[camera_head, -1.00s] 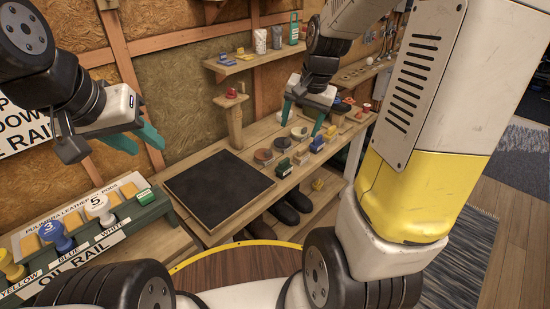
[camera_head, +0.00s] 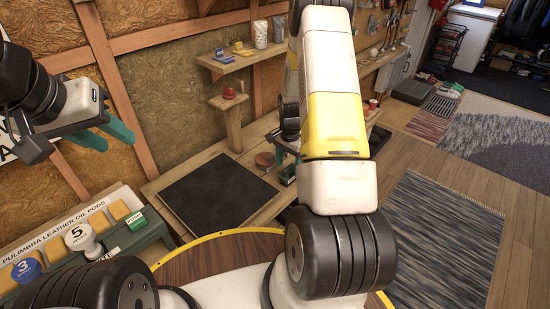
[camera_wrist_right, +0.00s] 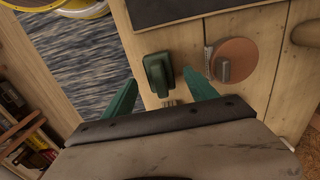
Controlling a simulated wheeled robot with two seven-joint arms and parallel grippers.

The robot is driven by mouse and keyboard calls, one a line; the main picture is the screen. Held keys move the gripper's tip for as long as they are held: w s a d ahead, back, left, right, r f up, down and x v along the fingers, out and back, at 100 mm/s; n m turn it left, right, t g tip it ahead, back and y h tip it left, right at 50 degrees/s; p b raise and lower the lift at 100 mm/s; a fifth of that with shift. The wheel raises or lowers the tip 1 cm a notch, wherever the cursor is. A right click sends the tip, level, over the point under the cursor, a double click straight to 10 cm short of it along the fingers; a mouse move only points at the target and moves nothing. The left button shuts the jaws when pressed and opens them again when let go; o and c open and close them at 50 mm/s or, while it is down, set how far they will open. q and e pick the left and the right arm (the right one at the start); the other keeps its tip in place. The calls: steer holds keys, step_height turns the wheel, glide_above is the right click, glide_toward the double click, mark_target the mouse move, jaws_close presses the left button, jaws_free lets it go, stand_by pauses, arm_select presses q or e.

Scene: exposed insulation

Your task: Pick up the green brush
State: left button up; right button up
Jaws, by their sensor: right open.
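The green brush (camera_wrist_right: 158,75) lies on the wooden bench near its edge in the right wrist view. My right gripper (camera_wrist_right: 160,92) is open, with one finger on each side of the brush and nothing clearly held. A dark green block, seemingly the brush (camera_head: 288,175), shows partly beside my right arm in the head view. There my right arm hides most of the right gripper and that part of the bench. My left gripper (camera_head: 104,134) is open and empty at the left, above the oil pod rail.
A brown round disc (camera_wrist_right: 236,58) lies beside the brush, close to one finger. A black mat (camera_head: 215,192) covers the bench's near part. The oil pod rail (camera_head: 85,245) stands at the left. A wooden post (camera_head: 231,120) rises behind the mat. Rugs lie on the floor at right.

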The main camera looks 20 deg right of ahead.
mark_target(289, 167)
step_height(289, 167, down, 5)
steer(key=shift+d+f, duration=0.1)
steer(key=shift+f, duration=0.05)
jaws_close()
stand_by(0.4)
steer(key=shift+w+r, duration=0.1)
steer(key=shift+r, duration=0.45)
step_height(289, 167, up, 2)
steer(key=shift+r, duration=0.2)
steer(key=s+a, duration=0.3)
steer(key=a, duration=0.1)
steer(key=s+a+r, duration=0.1)
steer(key=s+a, duration=0.6)
steer(key=a, duration=0.1)
steer(key=shift+s+a+r, duration=0.2)
steer(key=shift+r, duration=0.1)
